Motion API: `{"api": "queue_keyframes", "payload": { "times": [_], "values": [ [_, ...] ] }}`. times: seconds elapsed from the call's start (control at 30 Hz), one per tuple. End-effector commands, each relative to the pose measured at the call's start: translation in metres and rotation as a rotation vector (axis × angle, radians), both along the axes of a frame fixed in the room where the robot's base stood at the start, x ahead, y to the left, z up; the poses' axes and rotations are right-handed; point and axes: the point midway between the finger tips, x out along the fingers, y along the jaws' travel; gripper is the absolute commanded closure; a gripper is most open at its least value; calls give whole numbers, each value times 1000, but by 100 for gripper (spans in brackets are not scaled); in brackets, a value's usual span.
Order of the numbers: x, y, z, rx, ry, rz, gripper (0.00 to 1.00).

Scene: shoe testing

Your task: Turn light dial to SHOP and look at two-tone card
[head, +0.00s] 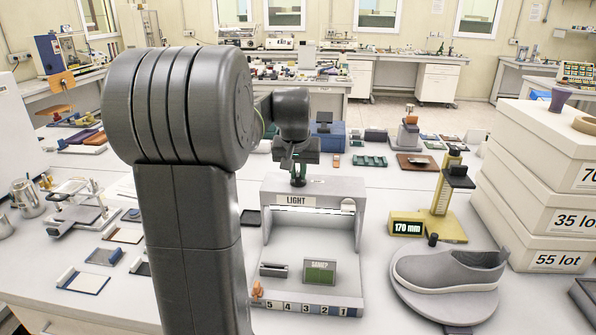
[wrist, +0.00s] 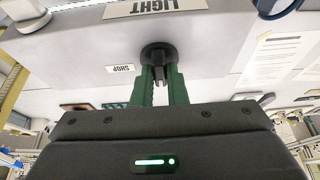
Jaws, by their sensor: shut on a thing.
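The light booth (head: 353,240) stands on the table with a LIGHT label on its front top edge. A small green card (head: 320,272) with unclear text stands inside; I cannot tell its two tones apart. My gripper (head: 298,180) is at the booth's top. In the wrist view, upside down, the green fingers of my gripper (wrist: 159,85) are shut on the black light dial (wrist: 158,53). The SHOP label (wrist: 121,69) is beside the dial, to its left there. The dial's pointer is partly hidden between the fingers, so I cannot read its setting.
A shoe (head: 450,271) sits on a round grey stand right of the booth. A yellow gauge (head: 432,226) reading 170 mm stands behind it. White lot boxes (head: 545,205) are stacked at the right. A small grey holder (head: 273,270) is left of the card.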

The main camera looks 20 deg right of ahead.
Motion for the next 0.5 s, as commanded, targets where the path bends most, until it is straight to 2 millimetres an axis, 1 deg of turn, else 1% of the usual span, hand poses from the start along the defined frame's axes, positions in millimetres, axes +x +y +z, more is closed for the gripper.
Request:
{"api": "queue_keyframes", "payload": {
  "times": [0.27,0.5],
  "values": [
    [1,1,0,0,0,-82,100],
    [2,2,1,-2,-1,-264,100]
  ]
}}
